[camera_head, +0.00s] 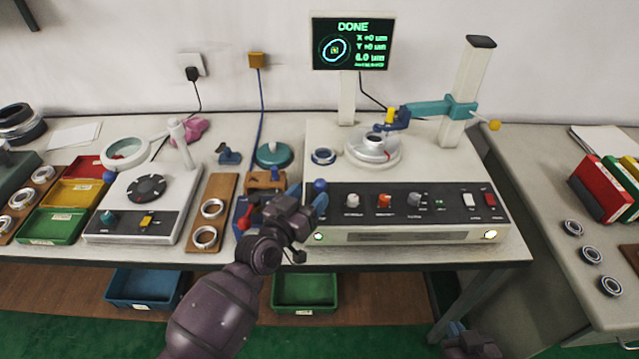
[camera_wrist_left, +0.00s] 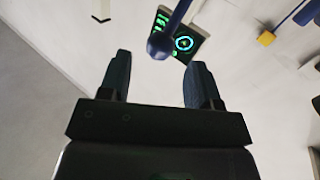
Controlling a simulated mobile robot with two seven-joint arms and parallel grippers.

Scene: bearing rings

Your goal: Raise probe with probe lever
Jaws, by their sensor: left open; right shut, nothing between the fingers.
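The measuring machine (camera_head: 420,190) stands on the bench with a column and a teal probe arm (camera_head: 432,107). The blue probe (camera_head: 393,121) sits at a bearing ring on the round turntable (camera_head: 371,158); I cannot tell whether it touches. A blue ball knob (camera_head: 320,185), seemingly the probe lever's, is at the machine's front left. My left gripper (camera_head: 308,197) is open beside this knob. In the left wrist view the knob (camera_wrist_left: 160,46) on its rod lies just past the open, empty fingertips (camera_wrist_left: 158,68). My right gripper (camera_head: 456,328) is low at the bottom right, shut and empty.
The screen (camera_head: 352,44) reads DONE. A second device (camera_head: 140,205), colored trays (camera_head: 55,225) and a wooden board with rings (camera_head: 210,212) are to the left. A loose ring (camera_head: 323,156) lies near the turntable. The right table (camera_head: 560,190) holds rings and binders.

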